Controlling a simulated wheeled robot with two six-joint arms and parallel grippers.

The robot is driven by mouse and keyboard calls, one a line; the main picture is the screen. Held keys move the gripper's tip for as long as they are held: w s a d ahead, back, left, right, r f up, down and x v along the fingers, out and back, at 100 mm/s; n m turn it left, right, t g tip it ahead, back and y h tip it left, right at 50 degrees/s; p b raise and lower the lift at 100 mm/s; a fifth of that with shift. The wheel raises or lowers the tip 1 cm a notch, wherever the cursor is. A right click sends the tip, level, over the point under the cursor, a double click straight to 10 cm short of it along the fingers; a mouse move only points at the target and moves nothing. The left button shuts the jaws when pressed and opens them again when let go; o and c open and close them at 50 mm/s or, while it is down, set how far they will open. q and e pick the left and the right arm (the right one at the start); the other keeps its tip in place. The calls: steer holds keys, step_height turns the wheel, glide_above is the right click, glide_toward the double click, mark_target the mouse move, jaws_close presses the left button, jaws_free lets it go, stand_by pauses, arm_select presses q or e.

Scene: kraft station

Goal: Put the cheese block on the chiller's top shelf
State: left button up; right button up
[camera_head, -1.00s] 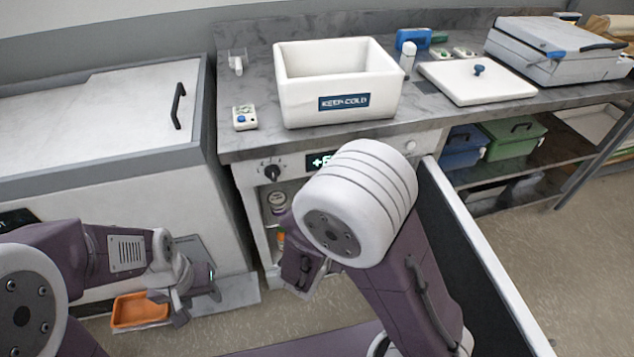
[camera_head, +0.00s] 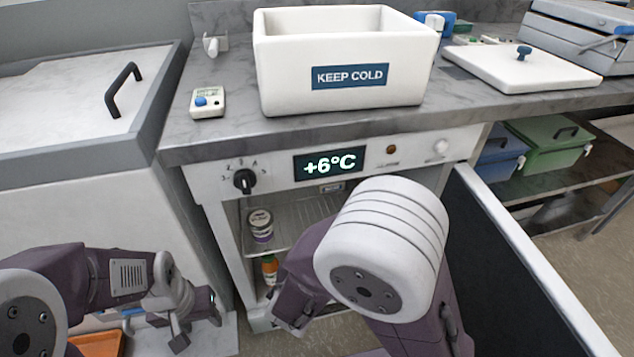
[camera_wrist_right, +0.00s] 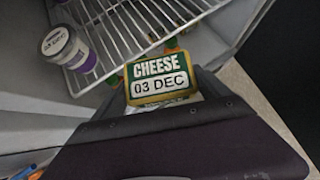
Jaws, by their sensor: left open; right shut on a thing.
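The cheese block (camera_wrist_right: 158,80), with a green and yellow label reading "CHEESE 03 DEC", is held in my right gripper (camera_wrist_right: 160,98) in the right wrist view. In the head view my right arm hides the block. The chiller (camera_head: 215,190) stands open under the counter, its display reading +6°C. Its wire top shelf (camera_head: 290,238) carries a jar (camera_head: 260,226) at the left; the shelf also shows in the wrist view (camera_wrist_right: 115,30), just beyond the cheese. My left gripper (camera_head: 200,318) is open and low at the left, away from the chiller.
The open chiller door (camera_head: 520,270) stands to the right of my right arm. An orange-capped bottle (camera_head: 270,270) is below the top shelf. A white KEEP COLD box (camera_head: 345,100) sits on the counter. An orange tray (camera_head: 97,343) lies low at the left.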

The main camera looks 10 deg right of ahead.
steer(key=w+d, duration=0.1)
steer(key=w, duration=0.3)
steer(key=w+d, duration=0.2)
steer(key=w, duration=0.2)
steer(key=w+d+b, duration=0.1)
steer(key=w+d, duration=0.1)
steer(key=w, duration=0.4)
steer(key=w+d, duration=0.1)
steer(key=w, duration=0.1)
steer(key=shift+d, duration=0.1)
steer(key=shift+w+f+b, duration=0.1)
steer(key=shift+f+b, duration=0.7)
steer(key=shift+f, duration=0.05)
steer(key=shift+r, duration=0.1)
steer(key=shift+f, duration=0.25)
steer(key=o, duration=1.5)
steer(key=shift+r, duration=0.1)
steer(key=shift+c, duration=0.2)
